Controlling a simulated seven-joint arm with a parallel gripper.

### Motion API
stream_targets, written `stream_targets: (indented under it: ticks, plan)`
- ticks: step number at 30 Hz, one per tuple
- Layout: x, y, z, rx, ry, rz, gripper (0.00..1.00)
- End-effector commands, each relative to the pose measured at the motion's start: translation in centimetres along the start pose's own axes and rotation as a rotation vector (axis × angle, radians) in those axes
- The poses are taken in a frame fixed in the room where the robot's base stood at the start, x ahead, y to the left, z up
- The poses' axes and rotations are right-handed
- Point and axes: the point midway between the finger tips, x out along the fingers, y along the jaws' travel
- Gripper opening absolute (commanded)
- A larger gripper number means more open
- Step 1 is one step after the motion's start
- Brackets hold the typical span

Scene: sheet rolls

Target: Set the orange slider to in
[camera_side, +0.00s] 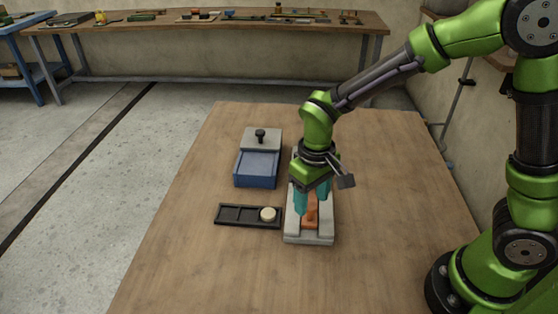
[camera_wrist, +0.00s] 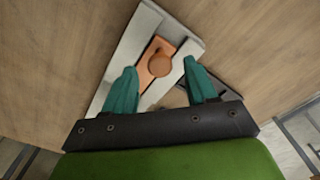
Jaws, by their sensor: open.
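The orange slider (camera_side: 312,218) sits in the groove of a pale grey rail block (camera_side: 292,237) on the wooden table. In the wrist view the slider (camera_wrist: 172,45) is a flat orange plate with a round orange knob (camera_wrist: 159,65) on top, lying in the grey block (camera_wrist: 134,42). My gripper (camera_side: 313,207) points down over the block. Its teal fingers are open in the wrist view (camera_wrist: 160,66), one on each side of the knob, with gaps visible. I cannot tell how far above the slider the fingertips are. Part of the slider and block is hidden behind my gripper in the side view.
Left of the block is a dark tray (camera_side: 241,214) with compartments and a cream round piece (camera_side: 268,214) in its right one. Behind it stands a blue box (camera_side: 256,181) with a grey sliding lid (camera_side: 259,140) and black knob. The table's left front is clear.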

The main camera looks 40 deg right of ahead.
Motion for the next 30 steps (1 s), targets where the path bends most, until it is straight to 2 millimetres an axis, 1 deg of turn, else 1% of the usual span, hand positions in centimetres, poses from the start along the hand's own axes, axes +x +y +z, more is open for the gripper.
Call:
stream_targets:
  ticks: [1,5,13,14,24,25,30]
  plan:
    - [0.55,0.03,0.07,0.0,-0.003,0.001,0.57]
    - [1.25,0.03,0.05,0.0,-0.001,0.001,0.57]
    - [1.37,0.02,0.02,0.0,0.0,0.0,0.57]
    - [1.36,0.02,0.02,0.0,0.0,0.0,0.55]
    - [1.33,0.02,0.01,0.0,0.0,0.0,0.03]
    - [1.32,0.02,0.01,0.0,0.0,0.0,0.0]
    - [1.31,0.03,0.01,0.0,0.0,0.0,0.0]
